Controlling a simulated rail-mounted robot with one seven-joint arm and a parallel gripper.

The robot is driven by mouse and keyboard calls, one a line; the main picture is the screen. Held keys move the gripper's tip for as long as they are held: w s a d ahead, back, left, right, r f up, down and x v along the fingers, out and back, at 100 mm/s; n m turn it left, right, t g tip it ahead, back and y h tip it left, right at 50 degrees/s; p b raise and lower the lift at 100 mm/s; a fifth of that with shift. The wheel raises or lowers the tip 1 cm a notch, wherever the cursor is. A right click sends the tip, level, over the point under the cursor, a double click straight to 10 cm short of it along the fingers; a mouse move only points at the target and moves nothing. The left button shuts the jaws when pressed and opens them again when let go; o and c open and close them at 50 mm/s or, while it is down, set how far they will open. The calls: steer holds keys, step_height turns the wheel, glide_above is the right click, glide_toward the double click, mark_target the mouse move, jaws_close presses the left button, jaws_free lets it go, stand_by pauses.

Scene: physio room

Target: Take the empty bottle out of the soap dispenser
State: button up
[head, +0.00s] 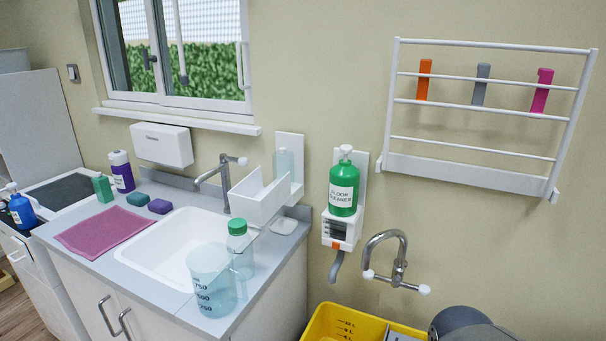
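The soap dispenser is a white wall unit (297,144) behind the right end of the sink counter. Its white box-shaped front (258,204) juts forward and looks swung open. A pale, see-through bottle (284,164) stands upright against the back plate, and it looks empty. Its lower part is hidden behind the white front. My gripper is not in view.
A green floor cleaner bottle (343,190) sits in another wall holder to the right. A clear jug (212,285) and a green-capped bottle (240,247) stand on the counter before the dispenser. A tap (224,180) is left of it. A yellow bucket (322,322) is below right.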

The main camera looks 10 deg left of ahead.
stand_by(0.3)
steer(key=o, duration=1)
